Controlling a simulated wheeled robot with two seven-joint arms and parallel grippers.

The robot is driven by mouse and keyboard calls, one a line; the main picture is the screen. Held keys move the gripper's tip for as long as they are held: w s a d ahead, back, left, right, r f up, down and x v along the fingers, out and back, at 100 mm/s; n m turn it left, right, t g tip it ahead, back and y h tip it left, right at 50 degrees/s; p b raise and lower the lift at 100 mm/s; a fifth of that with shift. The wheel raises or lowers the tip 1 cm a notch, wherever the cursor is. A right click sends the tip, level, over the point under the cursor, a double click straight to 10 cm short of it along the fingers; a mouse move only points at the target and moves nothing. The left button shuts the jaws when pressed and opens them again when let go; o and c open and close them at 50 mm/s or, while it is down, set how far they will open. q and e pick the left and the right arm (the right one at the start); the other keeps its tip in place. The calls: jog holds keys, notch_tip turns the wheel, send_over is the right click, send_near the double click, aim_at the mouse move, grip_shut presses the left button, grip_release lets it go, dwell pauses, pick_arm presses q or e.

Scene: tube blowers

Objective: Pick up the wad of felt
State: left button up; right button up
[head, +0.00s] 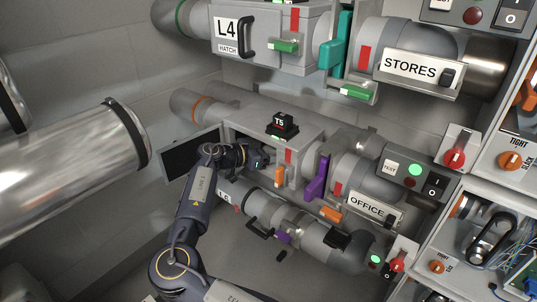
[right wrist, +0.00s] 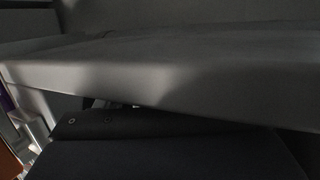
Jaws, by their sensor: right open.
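No wad of felt can be made out in either view. My right gripper (head: 258,161) is at the open side hatch of the middle grey duct box (head: 305,150), partly inside the opening. Its fingers are too small and shaded to see clearly in the head view. The dark open hatch door (head: 190,153) stands to the left of my wrist. The right wrist view is mostly filled by a shaded grey panel (right wrist: 170,75) with a dark surface (right wrist: 170,155) below it; no fingertips show clearly. My left gripper is not in view.
A T5 block (head: 282,125) sits on the duct box. The L4 hatch box (head: 262,35) is above and the L6 tube (head: 290,210) below. A large metal pipe (head: 75,155) fills the left.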

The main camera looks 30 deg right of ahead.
jog(key=c, duration=0.7)
